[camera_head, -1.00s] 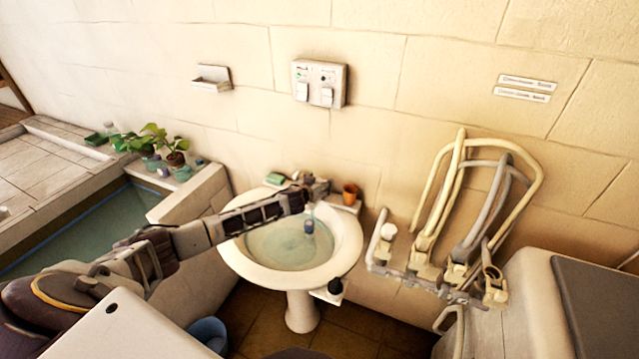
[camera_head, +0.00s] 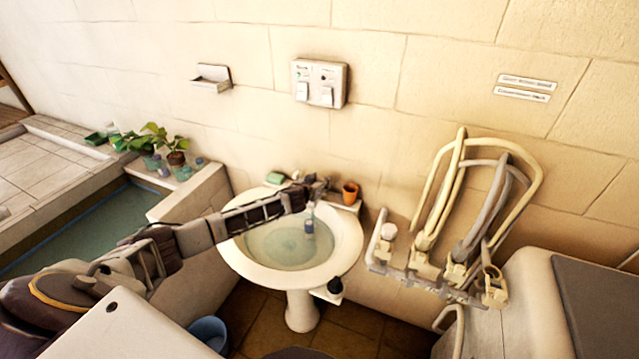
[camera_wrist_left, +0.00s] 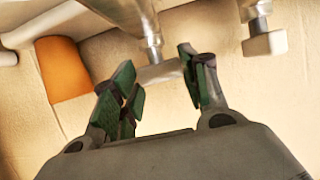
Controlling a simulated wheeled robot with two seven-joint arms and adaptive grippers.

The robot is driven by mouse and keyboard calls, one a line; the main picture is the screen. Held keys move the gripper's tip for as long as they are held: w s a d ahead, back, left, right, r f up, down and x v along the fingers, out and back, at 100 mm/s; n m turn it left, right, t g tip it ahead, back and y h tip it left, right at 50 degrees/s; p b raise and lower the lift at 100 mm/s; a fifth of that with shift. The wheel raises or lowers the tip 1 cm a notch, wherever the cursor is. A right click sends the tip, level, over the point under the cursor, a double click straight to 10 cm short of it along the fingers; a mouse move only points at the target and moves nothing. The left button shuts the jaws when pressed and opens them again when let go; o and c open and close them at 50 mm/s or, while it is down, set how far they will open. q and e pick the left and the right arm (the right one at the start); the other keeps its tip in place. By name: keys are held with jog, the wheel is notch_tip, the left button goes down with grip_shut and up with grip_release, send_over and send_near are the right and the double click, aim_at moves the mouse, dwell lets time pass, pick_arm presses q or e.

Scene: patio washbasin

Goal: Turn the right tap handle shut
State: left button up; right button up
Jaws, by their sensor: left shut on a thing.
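The right tap handle (camera_wrist_left: 158,73) is a short metal bar at the end of a metal stem in the left wrist view. It lies between the green-padded fingers of my left gripper (camera_wrist_left: 157,64), which is shut on it. The other tap handle (camera_wrist_left: 265,42) stands apart to the right in that view. In the head view my left gripper (camera_head: 318,187) is at the back rim of the white washbasin (camera_head: 240,262), and its fingers and the taps are too small and dark there to tell apart. My right gripper is not in view.
An orange cup (camera_head: 350,193) stands on the back rim close beside the gripper, and green soap (camera_head: 275,178) lies to its left. Pale bars (camera_head: 440,205) stand at the right.

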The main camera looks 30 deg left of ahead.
pick_arm(q)
jog(key=shift+w+a+m+g+h, duration=0.1)
jog(key=shift+a+m+g+h, duration=0.15)
jog(key=shift+m+h, duration=1)
jog(key=shift+a+m+g+h, duration=0.15)
jog(key=shift+a+m+h, duration=0.1)
jog(key=shift+m+h, duration=1)
jog(key=shift+w+a+f+m+g+h+b, duration=0.1)
jog(key=shift+m+g+h+b, duration=0.2)
jog(key=shift+m+h, duration=0.35)
jog(key=shift+a+m+g+h+b, duration=0.15)
jog(key=shift+m+g+h, duration=0.3)
jog(key=shift+h, duration=0.4)
jog(key=shift+w+a+f+m+g+h+b, duration=0.1)
jog(key=shift+m+g+h+b, duration=0.45)
jog(key=shift+m+h+b, duration=0.45)
jog(key=shift+m+g+h+b, duration=0.5)
jog(key=shift+m+g+b, duration=0.1)
jog(key=shift+b, duration=0.8)
jog(key=o, duration=1)
